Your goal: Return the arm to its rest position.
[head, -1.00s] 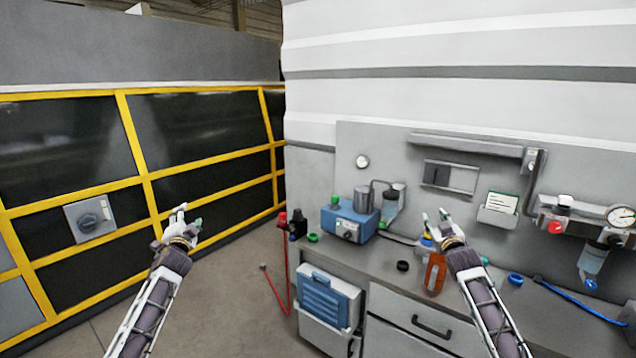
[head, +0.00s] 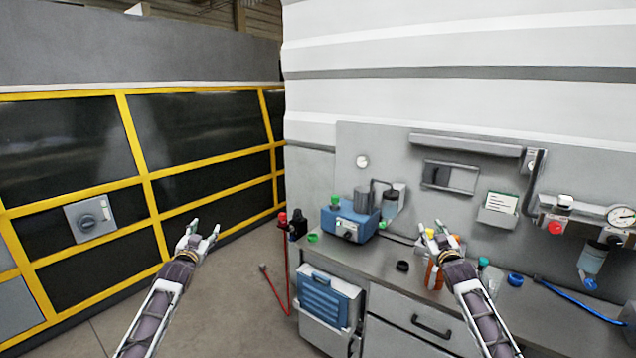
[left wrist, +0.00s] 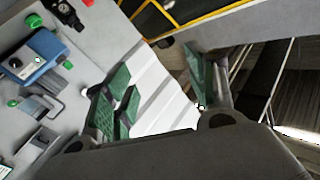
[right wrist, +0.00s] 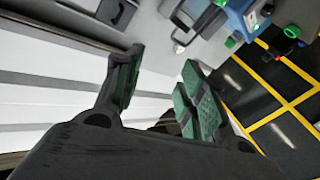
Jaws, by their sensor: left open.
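My left gripper (head: 203,232) is raised over the floor in front of the yellow-framed dark panels, left of the bench. It is open and empty; its green-padded fingers stand apart in the left wrist view (left wrist: 160,95). My right gripper (head: 433,230) is over the bench's front part, in front of an orange bottle (head: 431,275) that it partly hides. Its green-padded fingers stand apart with nothing between them in the right wrist view (right wrist: 158,85).
The grey bench (head: 385,264) carries a blue device (head: 350,222), a black ring (head: 402,266) and a blue cap (head: 515,279). A blue hose (head: 580,300) lies at right. The floor at left is clear.

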